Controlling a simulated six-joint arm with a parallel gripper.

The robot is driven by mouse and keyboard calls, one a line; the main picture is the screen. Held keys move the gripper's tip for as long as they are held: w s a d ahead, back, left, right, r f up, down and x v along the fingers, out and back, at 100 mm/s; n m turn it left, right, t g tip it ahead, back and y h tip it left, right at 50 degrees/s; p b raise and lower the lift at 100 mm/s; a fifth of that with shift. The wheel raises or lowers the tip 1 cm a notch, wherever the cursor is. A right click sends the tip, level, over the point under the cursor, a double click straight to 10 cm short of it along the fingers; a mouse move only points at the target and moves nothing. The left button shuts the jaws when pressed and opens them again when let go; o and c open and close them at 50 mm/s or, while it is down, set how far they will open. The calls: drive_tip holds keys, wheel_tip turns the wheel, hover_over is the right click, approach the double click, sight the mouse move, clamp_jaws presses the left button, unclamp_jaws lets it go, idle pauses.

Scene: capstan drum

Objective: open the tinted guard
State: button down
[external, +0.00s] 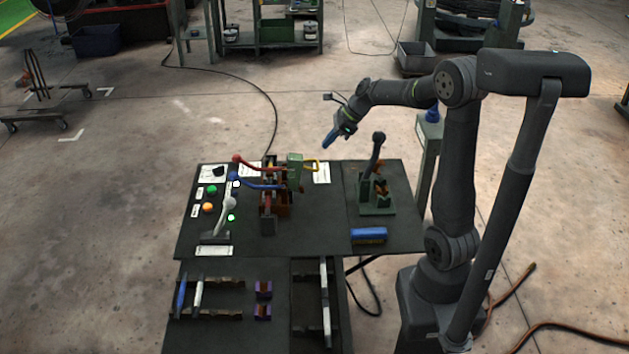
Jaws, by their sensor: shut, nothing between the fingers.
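My gripper touches nothing.
A red-knobbed lever (258,166) and a blue-knobbed lever (256,185) reach left from the machine. A grey lever (225,214) stands near green and orange buttons (208,208). A green stand with a dark lever (377,185) and a blue block (368,235) are at right.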

drive_tip(key=d+f+x, duration=0.1)
drive_tip(key=x, duration=0.5)
drive_tip(key=shift+f, duration=0.2)
drive_tip(key=shift+r, duration=0.1)
drive_tip(key=a+r+v, duration=0.1)
drive_tip(key=a+v, duration=0.1)
drive_tip(key=v, duration=0.8)
drive_tip(key=a+r+v, duration=0.2)
drive_tip(key=v, duration=0.7)
drive_tip(key=a+f, duration=0.2)
drive_tip(key=f, duration=0.8)
drive_tip(key=a+f, duration=0.3)
drive_tip(key=f, duration=0.8)
drive_tip(key=d+r+n, duration=0.1)
drive_tip(key=d+r, duration=1)
drive_tip(key=r, duration=0.4)
drive_tip(key=shift+d+r, duration=0.4)
drive_tip(key=c, duration=2.2)
unclamp_jaws()
